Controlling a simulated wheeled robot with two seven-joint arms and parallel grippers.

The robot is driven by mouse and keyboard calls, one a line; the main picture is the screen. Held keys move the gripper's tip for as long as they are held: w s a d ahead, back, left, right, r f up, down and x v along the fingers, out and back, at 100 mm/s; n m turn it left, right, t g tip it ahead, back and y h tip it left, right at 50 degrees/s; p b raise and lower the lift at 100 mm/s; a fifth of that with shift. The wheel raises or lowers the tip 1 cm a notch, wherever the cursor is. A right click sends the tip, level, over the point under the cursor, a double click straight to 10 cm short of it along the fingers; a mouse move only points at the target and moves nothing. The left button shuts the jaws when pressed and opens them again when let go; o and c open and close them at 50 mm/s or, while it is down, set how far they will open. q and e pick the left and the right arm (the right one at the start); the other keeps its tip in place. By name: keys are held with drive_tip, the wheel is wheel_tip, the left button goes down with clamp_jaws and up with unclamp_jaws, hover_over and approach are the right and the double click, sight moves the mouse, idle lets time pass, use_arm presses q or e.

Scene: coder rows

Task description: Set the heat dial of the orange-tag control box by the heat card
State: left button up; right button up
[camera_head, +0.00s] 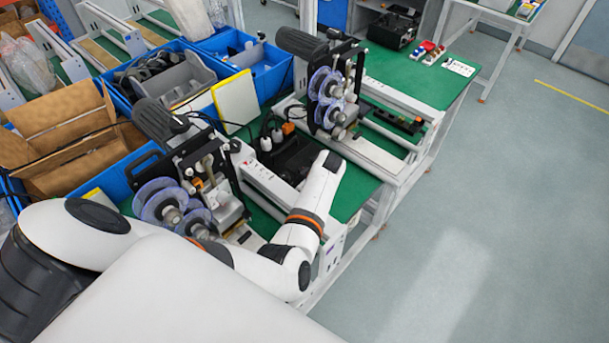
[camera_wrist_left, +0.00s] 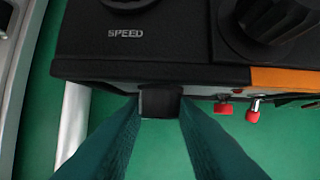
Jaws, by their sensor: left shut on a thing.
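In the left wrist view, a black control box (camera_wrist_left: 155,45) with an orange tag (camera_wrist_left: 285,78) on its edge fills the top. A dial marked SPEED (camera_wrist_left: 130,4) is cut off by the top edge. A larger black dial (camera_wrist_left: 272,20) is at the upper right; no label shows for it. My left gripper (camera_wrist_left: 160,106) is shut on a small dark block (camera_wrist_left: 160,100) at the box's near edge, below the word SPEED. It is not on either dial. In the head view my left arm reaches over the bench beside a dark box (camera_head: 291,160); the gripper is hidden there. I cannot identify the heat card.
Red-tipped switches (camera_wrist_left: 253,112) stick out under the orange tag. Reel machines (camera_head: 328,95) stand on either side of the dark box. Blue bins (camera_head: 240,60) and a cardboard box (camera_head: 65,140) are at left. A white marked card (camera_head: 458,67) lies at the far end.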

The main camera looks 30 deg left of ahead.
use_arm(q)
drive_tip(key=g+b, duration=0.1)
drive_tip(key=b, duration=0.2)
drive_tip(key=g+b, duration=0.2)
drive_tip(key=shift+w+f+m+y+b, duration=0.35)
drive_tip(key=shift+w+m+y+b, duration=0.05)
drive_tip(key=shift+r+g+b, duration=0.2)
drive_tip(key=shift+g+b, duration=0.15)
drive_tip(key=shift+g, duration=0.05)
drive_tip(key=shift+r, duration=0.1)
drive_tip(key=o, duration=1)
drive_tip(key=b+v, duration=0.2)
drive_tip(key=v, duration=1)
drive_tip(key=shift+b, duration=0.3)
